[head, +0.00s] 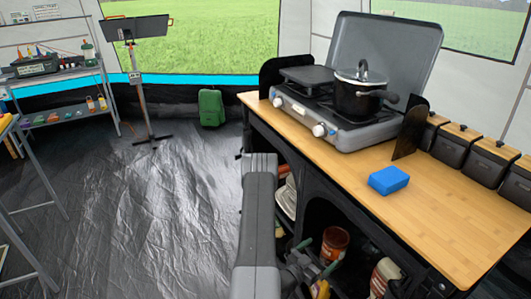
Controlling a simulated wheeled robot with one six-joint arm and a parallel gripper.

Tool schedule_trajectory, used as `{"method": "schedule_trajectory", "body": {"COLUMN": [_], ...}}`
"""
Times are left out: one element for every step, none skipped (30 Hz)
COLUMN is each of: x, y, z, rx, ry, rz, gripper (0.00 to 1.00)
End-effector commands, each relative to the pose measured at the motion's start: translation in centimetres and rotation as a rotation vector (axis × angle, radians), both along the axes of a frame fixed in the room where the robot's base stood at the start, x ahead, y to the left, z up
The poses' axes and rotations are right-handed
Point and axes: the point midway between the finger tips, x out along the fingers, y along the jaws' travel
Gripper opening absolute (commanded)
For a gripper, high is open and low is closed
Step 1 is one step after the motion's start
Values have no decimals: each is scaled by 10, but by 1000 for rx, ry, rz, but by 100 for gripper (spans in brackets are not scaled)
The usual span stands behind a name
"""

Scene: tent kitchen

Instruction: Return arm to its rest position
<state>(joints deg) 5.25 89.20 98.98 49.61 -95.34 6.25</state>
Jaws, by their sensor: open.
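My arm shows in the head view as a thick grey link rising from the bottom edge beside the kitchen counter (440,215). My gripper (316,256) appears low at the counter's open front, to the right of that link. Two green-tipped fingers stand apart, with nothing seen between them. Part of the wrist is hidden or dark against the shelves. A reddish-brown can (335,242) is just beyond the fingers; I cannot tell whether they touch it.
A blue block (388,180) lies on the counter. A camping stove (345,130) holds a black pot (358,98). Dark canisters (452,148) line the back right. A lamp stand (142,85) and green bag (211,107) stand beyond clear floor (150,215) on the left.

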Motion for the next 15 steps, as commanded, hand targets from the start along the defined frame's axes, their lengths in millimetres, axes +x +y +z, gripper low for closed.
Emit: {"method": "schedule_trajectory", "body": {"x": [5, 8, 12, 16, 19, 24, 27, 31, 36, 39, 42, 47, 50, 53, 55], "y": [-9, -13, -20, -25, -30, -36, -41, -46, -53, -57, -62, -68, -73, -77, -79], "z": [1, 1, 1, 1, 1, 1, 1, 1, 1, 0, 0, 0, 0, 0, -3], "rx": [2, 1, 1, 1, 0, 0, 0, 0, 0, 0, 0, 0, -1, 0, -1], "ry": [-4, -3, -4, -4, -3, -4, -5, -4, -4, -5, -4, -3, -4, -3, -1], "rz": [-5, -5, -5, -5, -6, -4, -5, -5, -5, -5, -4, -4, -4, -3, -2], "gripper": [100, 100, 100, 100, 100, 100, 100, 100, 100, 100, 100, 100, 100, 100, 100]}}
